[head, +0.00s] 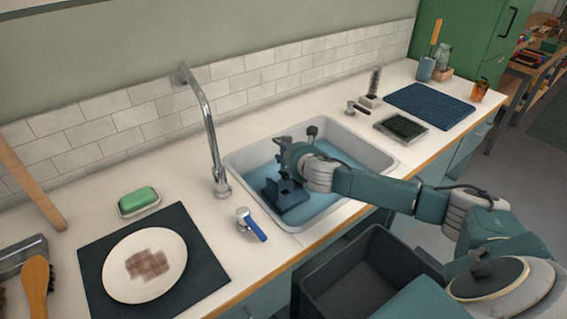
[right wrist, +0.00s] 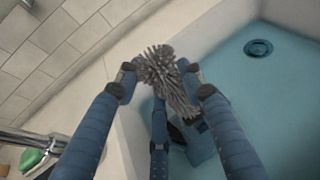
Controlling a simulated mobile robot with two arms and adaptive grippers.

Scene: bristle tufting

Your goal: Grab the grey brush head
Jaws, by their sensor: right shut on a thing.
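The grey brush head (right wrist: 162,75) shows in the right wrist view as a tuft of stiff grey bristles. It sits between the fingertips of my right gripper (right wrist: 163,82), which are closed on it from both sides. In the head view my right gripper (head: 284,160) is over the sink (head: 352,195). There the brush head is hard to make out against the dark fingers. My left gripper is not in view.
The tall faucet (head: 206,120) stands left of the sink. A dark bin (head: 345,285) is below the counter edge.

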